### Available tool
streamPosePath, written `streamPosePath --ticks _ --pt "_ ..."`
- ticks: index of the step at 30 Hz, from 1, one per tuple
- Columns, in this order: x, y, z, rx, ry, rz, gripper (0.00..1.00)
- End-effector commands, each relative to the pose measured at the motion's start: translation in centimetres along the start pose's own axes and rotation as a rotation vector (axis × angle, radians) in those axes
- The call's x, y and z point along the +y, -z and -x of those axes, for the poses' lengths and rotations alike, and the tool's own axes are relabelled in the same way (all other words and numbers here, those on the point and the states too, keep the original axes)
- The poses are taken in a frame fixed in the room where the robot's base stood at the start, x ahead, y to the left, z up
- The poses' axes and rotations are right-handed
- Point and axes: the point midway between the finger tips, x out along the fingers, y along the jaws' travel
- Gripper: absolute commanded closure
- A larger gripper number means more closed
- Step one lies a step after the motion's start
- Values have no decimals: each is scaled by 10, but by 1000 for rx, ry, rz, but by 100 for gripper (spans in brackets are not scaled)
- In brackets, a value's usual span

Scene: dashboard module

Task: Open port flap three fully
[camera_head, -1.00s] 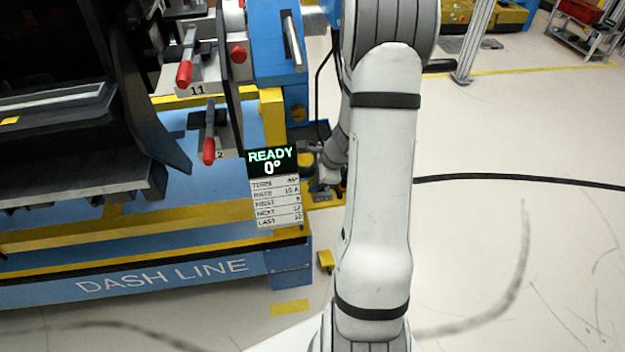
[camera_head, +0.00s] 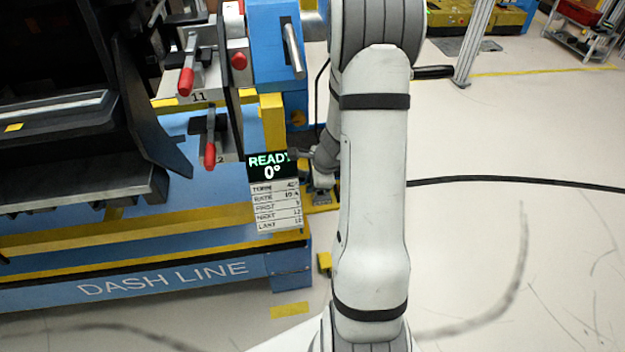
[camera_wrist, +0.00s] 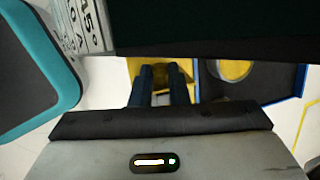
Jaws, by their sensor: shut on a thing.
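No flap marked three can be made out in either view. My gripper (camera_wrist: 162,82) shows in the wrist view as two dark fingers close together, below a dark panel edge. Their tips are hard to see, and what they hold cannot be made out. A yellow part (camera_wrist: 185,70) lies beyond them. In the head view my gripper is not clearly visible; my wrist sits low behind my arm, just right of the hanging display.
The display (camera_head: 271,166) reads READY 0°, with a card (camera_head: 277,208) below. Red-handled clamps (camera_head: 187,80) (camera_head: 210,156) stand on the blue and yellow line frame (camera_head: 160,281). A dark dashboard part fills the left. Open floor with a black cable (camera_head: 520,181) lies right.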

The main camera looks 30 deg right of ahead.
Motion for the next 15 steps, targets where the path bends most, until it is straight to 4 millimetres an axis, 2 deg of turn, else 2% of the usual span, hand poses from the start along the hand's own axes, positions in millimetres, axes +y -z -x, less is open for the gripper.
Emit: streamPosePath --ticks 6,15 --pt "1 -8 0 96 -4 28 100" --pt "1 -8 -3 106 -3 29 100"
